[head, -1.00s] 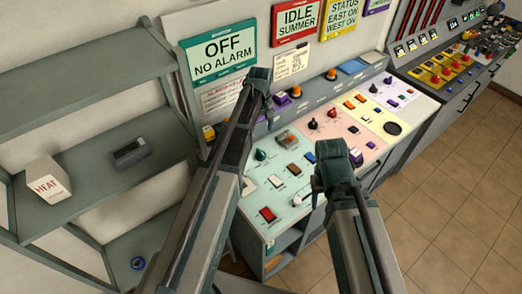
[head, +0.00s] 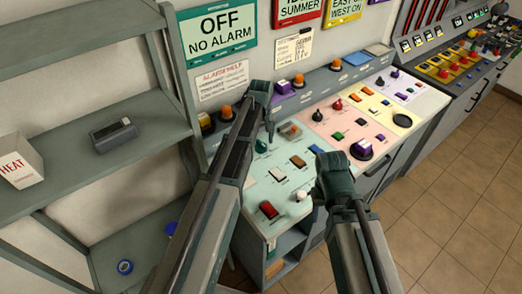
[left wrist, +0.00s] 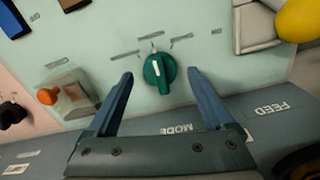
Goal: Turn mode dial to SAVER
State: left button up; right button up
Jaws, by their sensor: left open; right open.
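The mode dial is a green round knob (left wrist: 160,73) with a white mark, on the pale green panel section (left wrist: 215,75). In the left wrist view its mark points up, slightly left, among several small labels too blurred to read. The word MODE is upside down below it. My left gripper (left wrist: 160,78) is open, with one finger on each side of the dial and visible gaps. In the head view the dial (head: 262,146) is just beneath my left gripper (head: 269,122). My right gripper (head: 322,188) is open over the panel's front, away from the dial.
A red switch (head: 268,209) and a white knob (head: 302,196) are near the front edge. Orange lamps (head: 226,112) line the back ledge. A shelf (head: 100,165) stands at left. Floor (head: 450,200) is clear at right.

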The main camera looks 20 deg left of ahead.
pick_arm(q)
jog(key=shift+f+b, duration=0.35)
jog(key=shift+f, duration=0.35)
jog(key=c, duration=1.4)
